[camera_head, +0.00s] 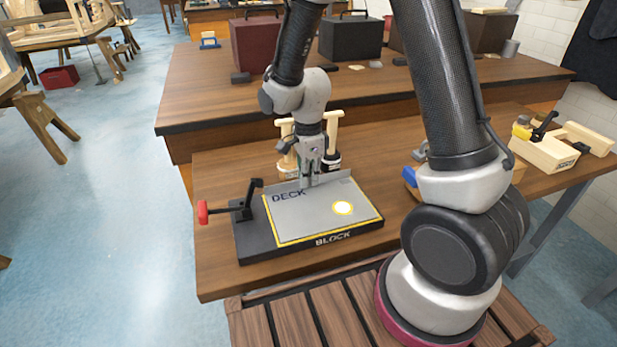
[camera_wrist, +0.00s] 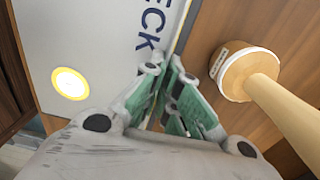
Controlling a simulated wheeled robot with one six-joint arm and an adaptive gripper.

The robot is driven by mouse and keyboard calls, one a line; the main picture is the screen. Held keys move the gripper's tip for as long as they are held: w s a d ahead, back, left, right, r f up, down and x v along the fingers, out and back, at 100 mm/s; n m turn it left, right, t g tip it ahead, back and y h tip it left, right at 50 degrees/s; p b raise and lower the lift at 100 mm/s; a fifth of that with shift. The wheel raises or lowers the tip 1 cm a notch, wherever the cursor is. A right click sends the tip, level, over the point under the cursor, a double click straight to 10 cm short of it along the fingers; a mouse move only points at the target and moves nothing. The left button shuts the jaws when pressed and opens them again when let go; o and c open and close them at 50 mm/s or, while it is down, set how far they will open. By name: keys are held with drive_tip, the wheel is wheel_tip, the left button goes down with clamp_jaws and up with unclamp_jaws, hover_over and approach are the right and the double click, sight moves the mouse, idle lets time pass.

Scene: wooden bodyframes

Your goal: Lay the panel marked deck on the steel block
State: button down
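The grey panel marked DECK (camera_head: 318,214) lies flat over the black steel block (camera_head: 330,240), inside a yellow outline, with a glowing yellow-white disc on its face. Whether it fully touches the block is hard to tell. My gripper (camera_head: 311,182) points down at the panel's back edge. In the wrist view the fingers (camera_wrist: 168,75) close together around the raised edge of the panel (camera_wrist: 90,45), near the letters. The fingertips themselves are partly hidden. A black clamp with a red knob (camera_head: 203,212) stands at the block's left end.
Wooden-handled tools (camera_head: 333,130) stand just behind the block; one handle (camera_wrist: 265,90) is close beside my gripper. A wooden box (camera_head: 545,152) sits at the bench's right. A second bench behind holds dark cases (camera_head: 350,38). The bench is bare left of the clamp.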

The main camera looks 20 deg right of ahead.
drive_tip(key=c, duration=2.2)
unclamp_jaws()
drive_tip(key=shift+f, duration=0.1)
drive_tip(key=o, duration=1.2)
drive_tip(key=shift+r, duration=3.55)
